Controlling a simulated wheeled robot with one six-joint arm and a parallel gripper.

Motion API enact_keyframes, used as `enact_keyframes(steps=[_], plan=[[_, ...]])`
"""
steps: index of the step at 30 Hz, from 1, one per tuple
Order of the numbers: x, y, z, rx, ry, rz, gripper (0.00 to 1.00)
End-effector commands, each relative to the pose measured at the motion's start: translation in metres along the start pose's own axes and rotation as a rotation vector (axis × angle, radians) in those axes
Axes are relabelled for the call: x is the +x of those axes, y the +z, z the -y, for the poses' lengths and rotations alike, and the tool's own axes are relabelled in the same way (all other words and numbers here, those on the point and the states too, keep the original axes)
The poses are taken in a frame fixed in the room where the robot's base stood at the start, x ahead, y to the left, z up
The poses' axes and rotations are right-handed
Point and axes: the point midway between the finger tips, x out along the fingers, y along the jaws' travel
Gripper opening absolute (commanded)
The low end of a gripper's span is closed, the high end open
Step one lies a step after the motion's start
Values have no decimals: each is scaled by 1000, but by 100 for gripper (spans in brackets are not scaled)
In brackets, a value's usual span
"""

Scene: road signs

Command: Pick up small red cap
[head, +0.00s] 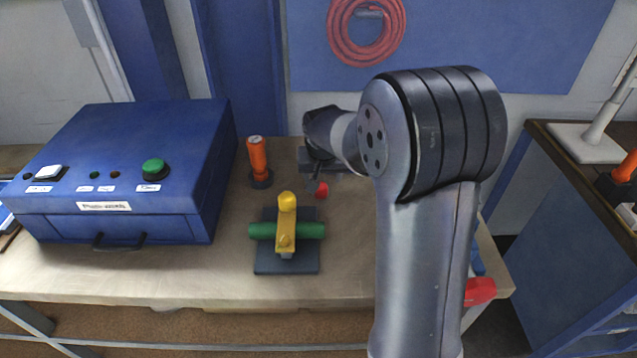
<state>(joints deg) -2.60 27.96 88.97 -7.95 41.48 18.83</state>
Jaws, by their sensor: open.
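The small red cap (321,190) sits on the workbench (190,268), right of the orange cylinder and behind the yellow and green piece. My gripper (318,178) is over the bench at the cap, its dark body just above and behind it. The gripper is open. Its fingertips are small and partly hidden by my wrist, so I cannot tell whether the cap lies between them or whether they touch it.
A blue control box (130,165) stands at the left. An orange cylinder on a dark base (258,160) stands left of the gripper. A green bar under a yellow clamp (286,235) is in front on a dark plate. A red part (480,291) is at the right edge.

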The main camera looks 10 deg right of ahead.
Motion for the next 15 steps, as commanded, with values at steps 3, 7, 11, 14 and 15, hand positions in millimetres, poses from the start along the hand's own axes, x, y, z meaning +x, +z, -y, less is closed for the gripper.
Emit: enact_keyframes(steps=[3, 7, 11, 14, 15], plan=[[14, 0, 0, 0, 0, 1, 58], [21, 0, 0, -1, 0, 1, 58], [30, 0, 1, -1, 1, 2, 58], [42, -1, 2, -1, 1, 3, 58], [46, -1, 3, -1, 1, 3, 58]])
